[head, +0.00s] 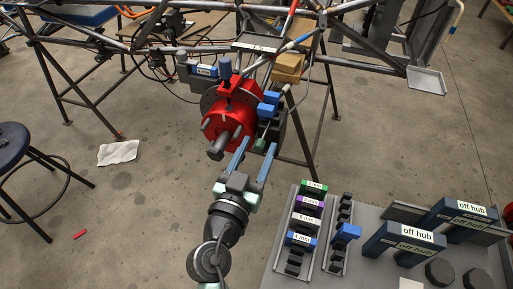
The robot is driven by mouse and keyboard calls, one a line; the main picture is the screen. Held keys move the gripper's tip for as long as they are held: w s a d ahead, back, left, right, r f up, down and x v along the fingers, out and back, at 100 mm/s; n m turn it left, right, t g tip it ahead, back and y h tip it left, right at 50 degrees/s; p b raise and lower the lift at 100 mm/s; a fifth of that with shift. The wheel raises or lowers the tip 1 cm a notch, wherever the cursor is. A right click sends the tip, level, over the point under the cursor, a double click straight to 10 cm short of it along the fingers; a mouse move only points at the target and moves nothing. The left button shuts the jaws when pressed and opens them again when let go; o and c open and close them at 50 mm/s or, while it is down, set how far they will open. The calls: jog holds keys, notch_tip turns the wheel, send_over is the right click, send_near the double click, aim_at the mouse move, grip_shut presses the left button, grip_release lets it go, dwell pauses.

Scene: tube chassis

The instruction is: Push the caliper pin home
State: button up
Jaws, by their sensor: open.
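A red hub (231,116) with dark studs is mounted on the tube chassis in the head view. A dark caliper (277,126) with blue blocks (269,104) sits at the hub's right side. A small grey-green piece (259,146) at the caliper's lower end may be the caliper pin; how far in it sits cannot be told. My gripper (258,143) is open, with its two long blue fingers pointing up at the caliper. The small piece shows between the fingertips; contact cannot be told.
A grey bench (374,270) at the lower right carries labelled blocks in a rack (304,215) and blue-grey "off hub" holders (403,240). Chassis tubes and a stand leg (299,135) are close behind the caliper. A stool (12,142) stands left; the floor between is mostly clear.

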grip_shut()
dwell(1.4)
